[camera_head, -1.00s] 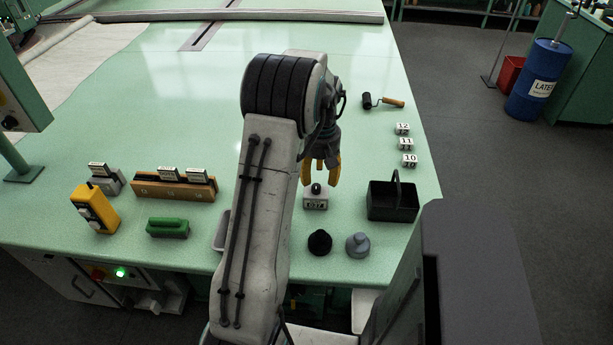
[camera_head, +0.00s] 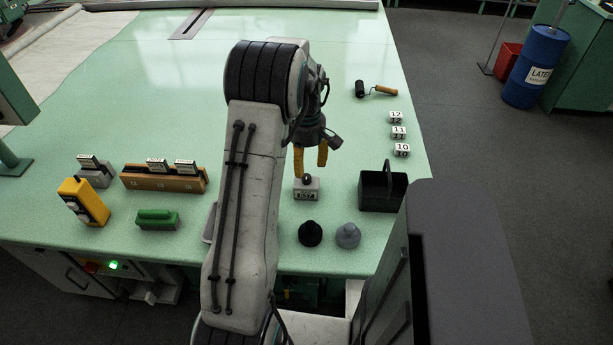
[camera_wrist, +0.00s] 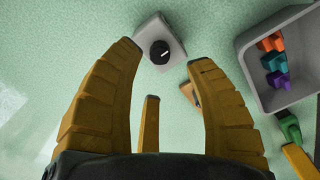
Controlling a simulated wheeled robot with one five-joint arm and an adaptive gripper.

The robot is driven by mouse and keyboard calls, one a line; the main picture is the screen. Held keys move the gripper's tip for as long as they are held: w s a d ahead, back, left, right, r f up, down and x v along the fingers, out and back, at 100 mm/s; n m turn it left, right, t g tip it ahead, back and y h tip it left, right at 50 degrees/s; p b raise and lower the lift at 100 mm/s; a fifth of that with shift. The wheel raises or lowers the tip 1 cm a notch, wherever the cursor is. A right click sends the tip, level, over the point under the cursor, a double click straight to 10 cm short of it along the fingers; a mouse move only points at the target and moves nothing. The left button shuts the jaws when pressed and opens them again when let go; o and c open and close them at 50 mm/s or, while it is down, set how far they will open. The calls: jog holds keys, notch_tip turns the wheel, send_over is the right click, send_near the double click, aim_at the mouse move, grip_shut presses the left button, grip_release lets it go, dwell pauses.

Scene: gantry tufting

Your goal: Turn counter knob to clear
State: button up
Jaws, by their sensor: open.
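The counter (camera_head: 306,190) is a small light-grey box with a digit window on its front, standing on the green table. Its black knob (camera_head: 306,179) is on top. In the wrist view the knob (camera_wrist: 160,52) shows a white pointer line on the counter's top face (camera_wrist: 148,30). My gripper (camera_head: 310,170) is open and empty, its yellow fingers pointing down close above the counter. In the wrist view the gripper's fingertips (camera_wrist: 165,58) are spread to either side of the knob's line of sight. I cannot tell the exact height gap, and no contact is clear.
A black basket (camera_head: 378,205) stands right of the counter. A black rounded piece (camera_head: 310,234) and a grey one (camera_head: 347,236) stand in front. Numbered blocks (camera_head: 399,133) and a roller (camera_head: 376,90) lie behind right. A grey tray (camera_wrist: 262,92) holds coloured pieces.

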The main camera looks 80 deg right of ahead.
aim_at(307, 176)
jog(key=shift+f, duration=2.9)
jog(key=shift+o, duration=0.4)
grip_shut()
